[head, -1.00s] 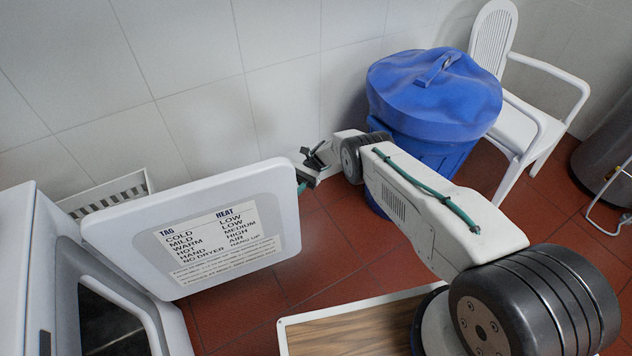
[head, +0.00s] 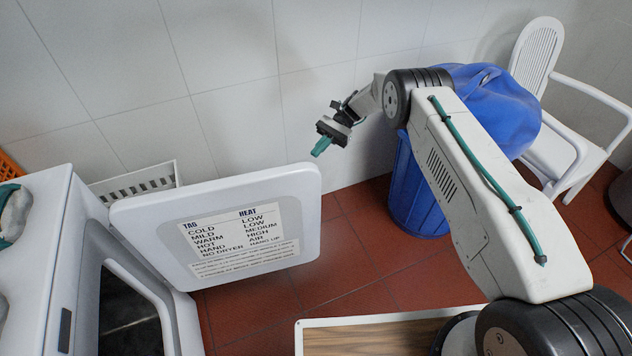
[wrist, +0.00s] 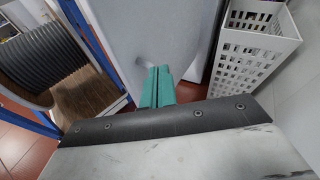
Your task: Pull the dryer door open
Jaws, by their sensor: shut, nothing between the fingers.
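The dryer door (head: 300,215) is white with a printed label of heat settings, and it stands swung open to the right of the dryer (head: 50,255). The dark drum opening (head: 128,310) is exposed. My gripper (head: 320,148) has green fingertips and is above the door's far right corner, apart from it in the head view. In the wrist view the green fingers (wrist: 158,85) are shut together with nothing between them. The pale door surface (wrist: 150,35) lies beyond them.
A white slotted basket (head: 135,183) stands behind the door by the tiled wall; it also shows in the wrist view (wrist: 250,50). Red floor tiles (head: 350,250) are clear between door and bin.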

